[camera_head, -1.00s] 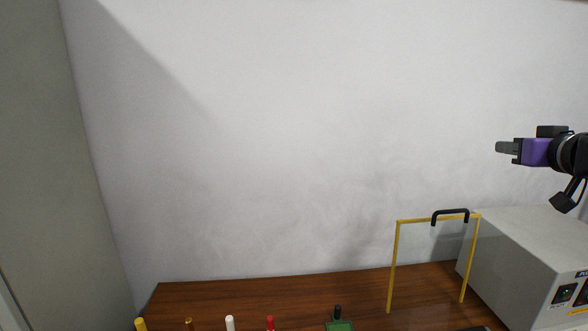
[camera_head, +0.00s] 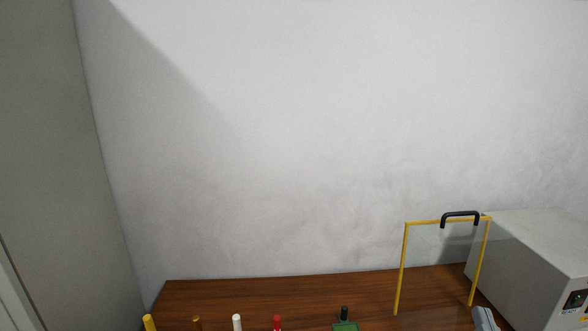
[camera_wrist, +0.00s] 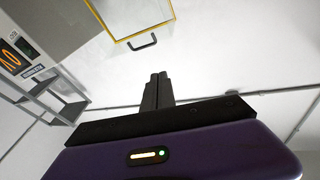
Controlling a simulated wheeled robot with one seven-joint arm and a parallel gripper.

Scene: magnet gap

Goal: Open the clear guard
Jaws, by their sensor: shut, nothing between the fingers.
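The clear guard is a see-through panel in a yellow frame (camera_head: 402,270), standing upright on the table to the left of a grey box. A black handle (camera_head: 460,214) sits on its top bar. The guard's yellow frame also shows at the top of the wrist view (camera_wrist: 92,15), with its handle (camera_wrist: 142,43) beyond my fingertips. My gripper (camera_wrist: 158,76) is shut and empty, apart from the handle with a visible gap between them. My gripper does not show in the head view now.
The grey box (camera_head: 535,245) with a display panel stands at the right. Along the wooden table's (camera_head: 260,294) front are a yellow post (camera_head: 149,322), a white one (camera_head: 237,322), a red one (camera_head: 277,322) and a green block (camera_head: 346,326). A grey object (camera_head: 485,319) is cut off below.

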